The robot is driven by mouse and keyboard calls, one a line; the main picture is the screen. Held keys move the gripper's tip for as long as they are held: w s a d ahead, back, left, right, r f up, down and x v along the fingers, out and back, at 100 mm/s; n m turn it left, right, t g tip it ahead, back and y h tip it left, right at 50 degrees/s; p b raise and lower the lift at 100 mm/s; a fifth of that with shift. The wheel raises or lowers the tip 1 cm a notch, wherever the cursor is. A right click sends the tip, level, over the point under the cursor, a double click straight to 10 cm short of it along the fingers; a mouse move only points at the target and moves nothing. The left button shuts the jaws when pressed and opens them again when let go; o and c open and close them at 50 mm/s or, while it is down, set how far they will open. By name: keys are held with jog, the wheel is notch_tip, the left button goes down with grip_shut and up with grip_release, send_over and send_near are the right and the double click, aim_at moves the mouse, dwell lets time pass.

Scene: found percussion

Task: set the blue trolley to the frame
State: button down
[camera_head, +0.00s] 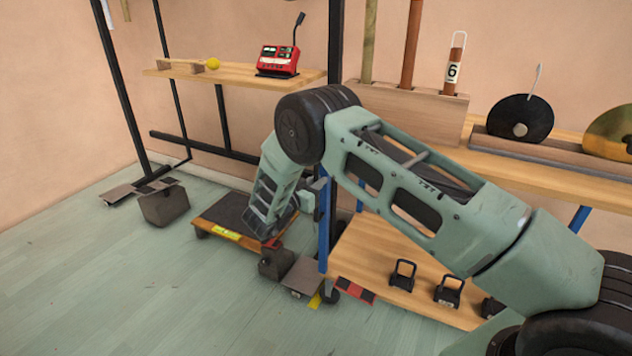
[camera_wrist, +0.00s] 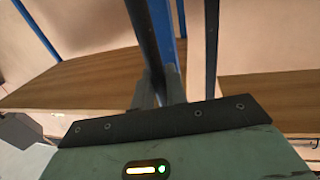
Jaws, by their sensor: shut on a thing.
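The blue trolley has blue posts (camera_head: 323,235), a wooden top (camera_head: 550,178) and a lower wooden shelf (camera_head: 352,250). It stands at the right, close to the frame. The black frame (camera_head: 334,45) has upright bars and a wooden shelf (camera_head: 205,72) at the back left. My gripper (camera_head: 312,192) is at the trolley's left end, partly hidden by my arm. In the wrist view my gripper (camera_wrist: 163,90) is shut on a blue post (camera_wrist: 164,35). A dark upright (camera_wrist: 140,30) stands just left of that post. The contact between trolley and frame is hidden.
A red device (camera_head: 278,60) and a yellow ball (camera_head: 213,64) are on the frame's shelf. A low dark platform (camera_head: 222,212) and dark weights (camera_head: 164,205) (camera_head: 276,264) are on the floor. Discs (camera_head: 520,118) stand on the trolley top.

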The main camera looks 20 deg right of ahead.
jog(key=shift+w+a+f, duration=0.1)
jog(key=shift+w+a, duration=0.1)
jog(key=shift+a, duration=0.15)
jog(key=c, duration=1.5)
grip_release()
jog(key=shift+w+a, duration=0.15)
jog(key=p+v, duration=0.2)
jog(key=v, duration=1.5)
jog(key=shift+a, duration=0.1)
